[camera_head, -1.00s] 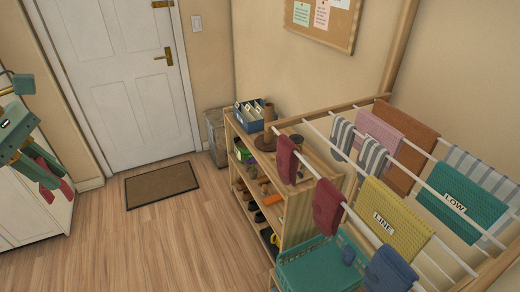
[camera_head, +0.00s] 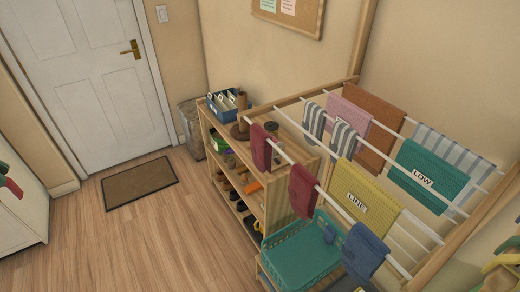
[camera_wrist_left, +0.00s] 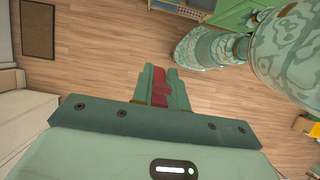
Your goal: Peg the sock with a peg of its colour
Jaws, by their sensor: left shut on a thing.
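My left gripper (camera_wrist_left: 162,82) shows in the left wrist view, its green fingers shut on a dark red thing (camera_wrist_left: 160,90). That thing looks like a sock, but the fingers hide much of it. In the head view only a scrap of it (camera_head: 13,187) shows at the left edge, far from the drying rack. Two dark red cloths, perhaps socks, hang on the rack's front rail (camera_head: 283,151): one farther back (camera_head: 261,147), one nearer (camera_head: 302,190). A blue cloth (camera_head: 365,250) hangs nearer still. I cannot make out any peg for certain. My right gripper is not in view.
Striped, pink, brown, yellow LINE (camera_head: 367,206) and teal LOW (camera_head: 429,176) cloths hang on the rack. A teal basket (camera_head: 290,262) stands below, a small blue thing (camera_head: 329,233) at its rim. A wooden shelf (camera_head: 282,203) stands behind. The floor (camera_head: 130,240) at left is clear.

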